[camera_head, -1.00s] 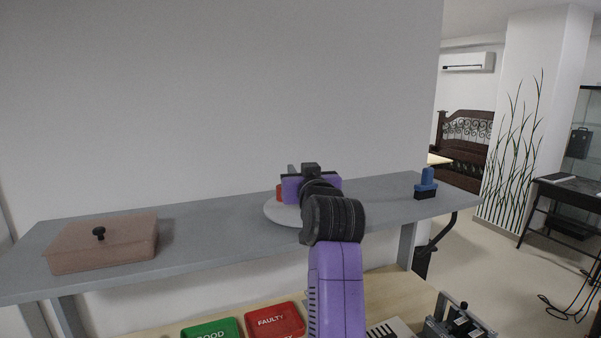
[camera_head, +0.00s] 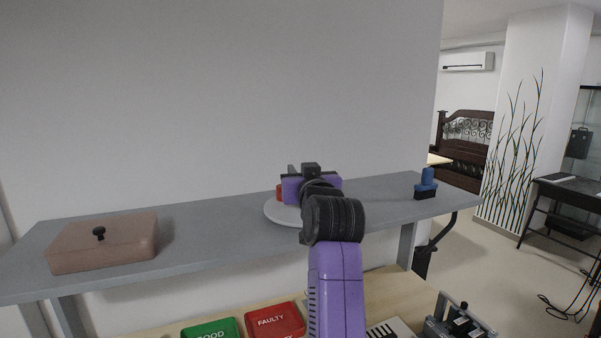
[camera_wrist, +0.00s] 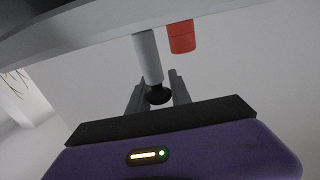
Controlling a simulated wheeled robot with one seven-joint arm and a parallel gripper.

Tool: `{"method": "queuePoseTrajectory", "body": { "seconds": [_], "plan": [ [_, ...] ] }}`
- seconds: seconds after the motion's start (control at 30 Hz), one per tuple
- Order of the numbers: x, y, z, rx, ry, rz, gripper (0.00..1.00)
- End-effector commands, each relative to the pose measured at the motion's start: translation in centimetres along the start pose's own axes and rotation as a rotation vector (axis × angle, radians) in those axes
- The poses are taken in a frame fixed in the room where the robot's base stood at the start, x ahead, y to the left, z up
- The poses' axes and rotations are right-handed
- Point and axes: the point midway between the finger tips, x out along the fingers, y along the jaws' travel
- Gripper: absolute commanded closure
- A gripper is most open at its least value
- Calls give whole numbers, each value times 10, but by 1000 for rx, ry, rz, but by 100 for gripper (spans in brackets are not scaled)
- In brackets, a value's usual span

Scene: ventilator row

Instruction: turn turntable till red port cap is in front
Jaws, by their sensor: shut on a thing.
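The turntable (camera_head: 275,211) is a pale round disc on the grey shelf, partly hidden behind my purple and black arm. A red cap (camera_head: 279,193) shows at its left, just left of my wrist. In the wrist view the red cap (camera_wrist: 181,37) is a short red cylinder, right of a pale grey post (camera_wrist: 147,58). A black round knob (camera_wrist: 158,95) sits at the end of that post nearest my gripper. My gripper (camera_wrist: 158,88) is shut on the black knob, one finger on each side. My fingertips are hidden in the head view.
A pinkish lidded box (camera_head: 120,245) with a black knob stands at the shelf's left. A blue-handled object (camera_head: 427,180) stands at the right end. Below are a green tray (camera_head: 225,325) and a red "FAULTY" tray (camera_head: 285,313). The shelf between box and turntable is clear.

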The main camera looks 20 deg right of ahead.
Motion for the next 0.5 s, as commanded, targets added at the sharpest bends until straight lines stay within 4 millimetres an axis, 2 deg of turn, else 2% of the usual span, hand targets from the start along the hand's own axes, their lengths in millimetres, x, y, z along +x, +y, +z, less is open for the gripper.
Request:
{"method": "queuePoseTrajectory", "body": {
  "seconds": [0.5],
  "plan": [
    [0, 0, 0, 0, -1, -55, 100]
  ]
}}
